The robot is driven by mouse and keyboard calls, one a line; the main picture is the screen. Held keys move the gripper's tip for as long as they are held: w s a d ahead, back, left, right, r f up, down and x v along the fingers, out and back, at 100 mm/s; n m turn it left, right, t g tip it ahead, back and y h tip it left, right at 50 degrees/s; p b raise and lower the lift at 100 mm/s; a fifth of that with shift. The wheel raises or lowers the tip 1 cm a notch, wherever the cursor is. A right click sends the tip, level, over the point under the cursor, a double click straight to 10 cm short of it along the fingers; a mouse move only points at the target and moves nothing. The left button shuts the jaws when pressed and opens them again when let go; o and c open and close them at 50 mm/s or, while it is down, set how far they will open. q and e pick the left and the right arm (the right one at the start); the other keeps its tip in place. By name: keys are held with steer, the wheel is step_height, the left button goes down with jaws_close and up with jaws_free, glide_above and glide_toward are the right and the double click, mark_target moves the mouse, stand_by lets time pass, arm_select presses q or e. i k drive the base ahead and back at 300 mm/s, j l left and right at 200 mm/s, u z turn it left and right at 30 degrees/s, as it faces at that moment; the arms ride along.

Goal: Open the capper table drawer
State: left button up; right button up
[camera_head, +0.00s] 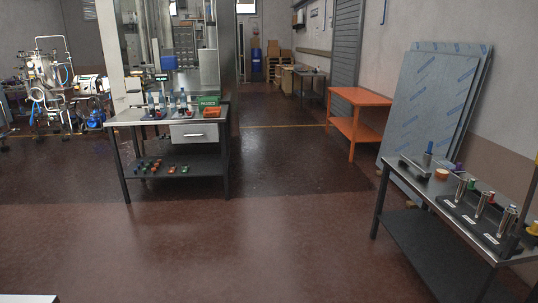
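The capper table is a metal table (132,118) with dark legs, standing left of the middle at some distance from me. Its drawer (194,133) is a light metal front under the right part of the top, with a small handle in the middle. The drawer looks closed. On the tabletop stand bottles (158,103), a green box (208,101) and an orange bin (215,113). Several small coloured caps (160,167) lie on the dark lower shelf. Neither of my grippers shows in the head view.
Open brown floor (210,245) lies between me and the table. A second metal table (423,190) with cylinders in a black holder stands at the right, near leaning wrapped panels (430,100). An orange table (355,98) stands behind. Machinery (55,85) is at the left.

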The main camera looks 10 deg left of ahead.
mark_target(202, 132)
steer(key=i+u, duration=0.25)
steer(key=i, duration=0.65)
steer(key=i+l+u, duration=0.1)
steer(key=i+u, duration=0.15)
steer(key=i, duration=0.7)
steer(key=i+j+u, duration=0.15)
steer(key=i, duration=0.65)
steer(key=i+j+u, duration=0.15)
steer(key=i, duration=0.65)
steer(key=i+j+z, duration=0.35)
steer(key=i+j, duration=0.15)
steer(key=i+j+z, duration=0.2)
steer(key=j, duration=0.25)
steer(key=i+j+z, duration=0.2)
steer(key=j, duration=0.2)
steer(key=i+j+z, duration=0.2)
steer(key=j, duration=0.2)
steer(key=k, duration=0.05)
